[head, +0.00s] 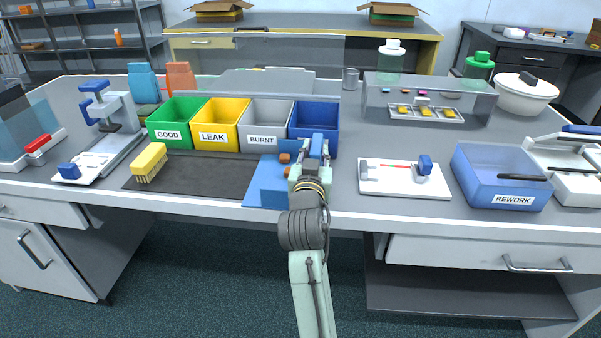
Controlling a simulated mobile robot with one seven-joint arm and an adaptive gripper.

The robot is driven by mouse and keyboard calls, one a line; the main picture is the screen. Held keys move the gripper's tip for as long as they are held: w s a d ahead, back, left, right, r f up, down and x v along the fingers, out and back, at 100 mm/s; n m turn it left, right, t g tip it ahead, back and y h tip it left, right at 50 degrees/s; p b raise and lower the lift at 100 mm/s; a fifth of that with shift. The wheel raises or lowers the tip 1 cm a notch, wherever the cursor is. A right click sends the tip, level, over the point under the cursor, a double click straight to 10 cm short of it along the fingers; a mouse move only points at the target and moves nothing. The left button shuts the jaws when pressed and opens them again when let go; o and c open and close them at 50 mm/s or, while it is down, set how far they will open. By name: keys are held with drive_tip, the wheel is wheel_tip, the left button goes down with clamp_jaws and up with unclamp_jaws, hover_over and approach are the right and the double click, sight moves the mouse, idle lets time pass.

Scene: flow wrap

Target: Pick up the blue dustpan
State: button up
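The blue dustpan (266,184) lies at the front edge of the grey bench, at the right end of a dark mat. My gripper (311,155) is over its right side, in front of the blue bin, and hides part of it. Small orange-brown pieces (284,158) show at the dustpan's back, beside my gripper. The fingers are small and overlap the blue things behind them, so I cannot tell whether they are open or shut, or whether they touch the dustpan.
Behind stand green (178,124), yellow (222,126), grey (265,127) and blue (314,118) bins. A yellow brush (150,161) lies on the dark mat (190,175). To the right are a white board (404,190) and a blue REWORK tray (501,181).

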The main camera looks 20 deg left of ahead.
clamp_jaws()
idle(0.3)
drive_tip(key=shift+r, duration=0.1)
